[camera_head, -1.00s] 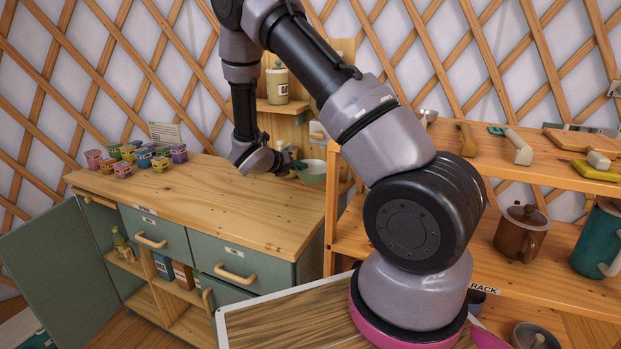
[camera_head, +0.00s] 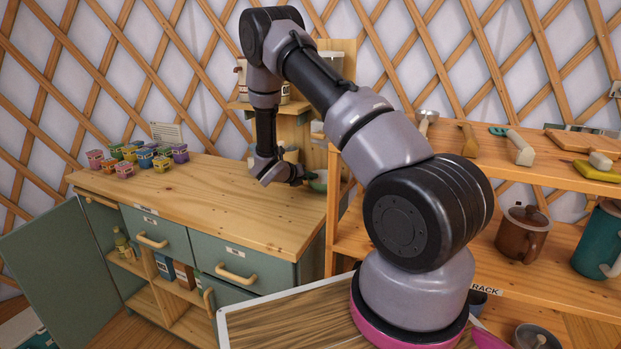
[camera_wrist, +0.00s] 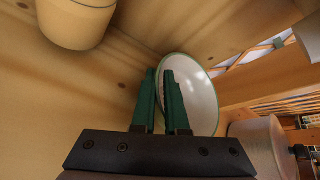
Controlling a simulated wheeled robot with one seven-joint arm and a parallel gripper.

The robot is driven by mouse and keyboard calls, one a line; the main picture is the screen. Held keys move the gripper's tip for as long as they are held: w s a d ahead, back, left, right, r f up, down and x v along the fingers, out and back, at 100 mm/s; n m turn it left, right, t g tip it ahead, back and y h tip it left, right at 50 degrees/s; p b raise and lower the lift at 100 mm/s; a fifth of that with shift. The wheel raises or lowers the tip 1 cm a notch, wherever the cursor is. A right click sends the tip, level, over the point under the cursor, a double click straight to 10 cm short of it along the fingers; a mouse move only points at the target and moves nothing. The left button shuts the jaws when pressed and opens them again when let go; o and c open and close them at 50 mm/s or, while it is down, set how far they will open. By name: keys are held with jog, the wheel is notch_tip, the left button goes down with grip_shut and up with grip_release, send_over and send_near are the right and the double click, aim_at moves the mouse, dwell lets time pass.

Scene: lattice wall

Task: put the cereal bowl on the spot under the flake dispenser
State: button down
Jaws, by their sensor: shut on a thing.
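The cereal bowl, green outside, shows in the head view (camera_head: 318,182) at the right end of the cabinet top. In the wrist view the bowl (camera_wrist: 203,97) has a white inside and a thin green rim and looks tilted. My gripper (camera_wrist: 161,76) has its green fingers at the bowl's left rim and is shut on it. In the head view my gripper (camera_head: 303,175) is small and partly hidden by the bowl and my arm. I cannot tell whether the bowl touches the surface. I cannot tell which container is the flake dispenser, and no marked spot shows clearly.
A wooden shelf unit (camera_head: 297,128) with pale containers stands behind my gripper. In the wrist view a cream container (camera_wrist: 75,22) is at upper left and a pale cylinder (camera_wrist: 262,146) at lower right. Colourful small boxes (camera_head: 144,157) stand at the left. The cabinet top's middle is clear.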

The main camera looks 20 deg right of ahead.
jog(key=c, duration=0.9)
grip_release()
jog(key=v, duration=1.1)
jog(key=shift+s+a+r, duration=0.15)
jog(key=shift+a+r, duration=0.1)
jog(key=s+d+r+m+g+y, duration=0.1)
jog(key=s+d+r+m+g, duration=0.1)
jog(key=s+r+m, duration=0.3)
jog(key=s+d+r+m+g+y, duration=0.1)
jog(key=s+d+r+m+g, duration=0.15)
jog(key=r+m, duration=0.4)
jog(key=s+r+m+y, duration=0.2)
jog(key=s+r+m, duration=0.3)
jog(key=s+a+r+m+y, duration=0.1)
jog(key=s+r+m+y, duration=0.1)
jog(key=s+r+m, duration=0.3)
jog(key=s+a+r+m+t+y, duration=0.1)
jog(key=s+r+m+y, duration=0.2)
jog(key=s+r+m, duration=0.2)
jog(key=shift+s+m, duration=0.45)
jog(key=shift+s, duration=0.65)
jog(key=s+a+r+m+t+y, duration=0.1)
jog(key=s+r+m, duration=0.1)
jog(key=s+a+r+m+t+y, duration=0.1)
jog(key=s+a+r+m, duration=0.1)
jog(key=s+m, duration=0.1)
jog(key=s+a+r+m+t+y, duration=0.2)
jog(key=m, duration=0.1)
jog(key=shift+s+r, duration=0.25)
